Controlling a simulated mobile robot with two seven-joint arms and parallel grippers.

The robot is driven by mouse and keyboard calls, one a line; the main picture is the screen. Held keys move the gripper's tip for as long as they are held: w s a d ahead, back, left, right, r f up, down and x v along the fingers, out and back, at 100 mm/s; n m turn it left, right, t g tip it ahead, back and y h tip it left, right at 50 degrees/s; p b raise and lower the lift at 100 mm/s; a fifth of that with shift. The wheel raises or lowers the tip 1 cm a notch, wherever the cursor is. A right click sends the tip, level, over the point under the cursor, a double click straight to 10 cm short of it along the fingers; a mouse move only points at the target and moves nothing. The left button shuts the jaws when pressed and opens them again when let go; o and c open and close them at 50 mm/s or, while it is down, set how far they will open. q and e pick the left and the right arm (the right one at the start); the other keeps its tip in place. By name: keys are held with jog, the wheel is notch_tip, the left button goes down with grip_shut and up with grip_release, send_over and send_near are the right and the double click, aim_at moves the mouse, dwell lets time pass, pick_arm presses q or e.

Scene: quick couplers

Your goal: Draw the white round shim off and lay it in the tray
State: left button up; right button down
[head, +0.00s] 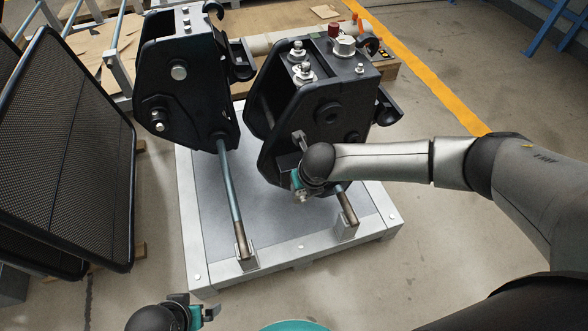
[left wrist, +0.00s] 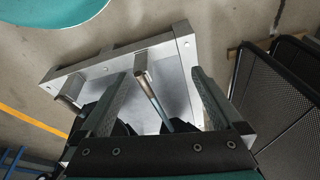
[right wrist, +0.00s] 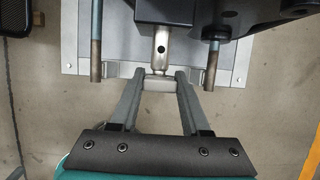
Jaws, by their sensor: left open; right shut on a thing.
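Two black quick couplers stand on a grey pallet (head: 290,255): a left one (head: 185,75) and a right one (head: 325,110). My right gripper (head: 300,185) is at the front of the right coupler. In the right wrist view its fingers are shut on a pale grey block (right wrist: 159,85) at the end of a metal pin (right wrist: 161,45) with a cross hole. The pin runs up to the coupler's dark body. My left gripper (head: 208,312) is open and empty at the bottom of the head view, apart from the pallet. I cannot make out a white round shim or a tray for certain.
Two rods, a left one (head: 232,200) and a right one (head: 347,205), slope down from the couplers to blocks on the pallet's front edge. Black mesh panels (head: 70,140) stand at the left.

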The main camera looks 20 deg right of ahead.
pick_arm(q)
jog(key=shift+s+a+f+g+p, duration=0.1)
jog(key=shift+s+f+p, duration=0.2)
jog(key=shift+f, duration=0.3)
jog(key=shift+s+f+g+p, duration=0.1)
jog(key=shift+s+f+p, duration=0.2)
jog(key=shift+f, duration=0.25)
jog(key=shift+s+a+f+g+p, duration=0.1)
jog(key=shift+s+f+p, duration=0.2)
jog(key=shift+f, duration=0.3)
pick_arm(e)
jog(key=shift+s+d, duration=0.1)
jog(key=shift+s, duration=1.4)
pick_arm(q)
jog(key=shift+w+p+v, duration=0.2)
jog(key=shift+p+v, duration=0.7)
pick_arm(e)
jog(key=s, duration=0.4)
pick_arm(q)
jog(key=shift+s+r, duration=0.1)
jog(key=shift+s, duration=0.05)
pick_arm(e)
jog(key=shift+s, duration=0.15)
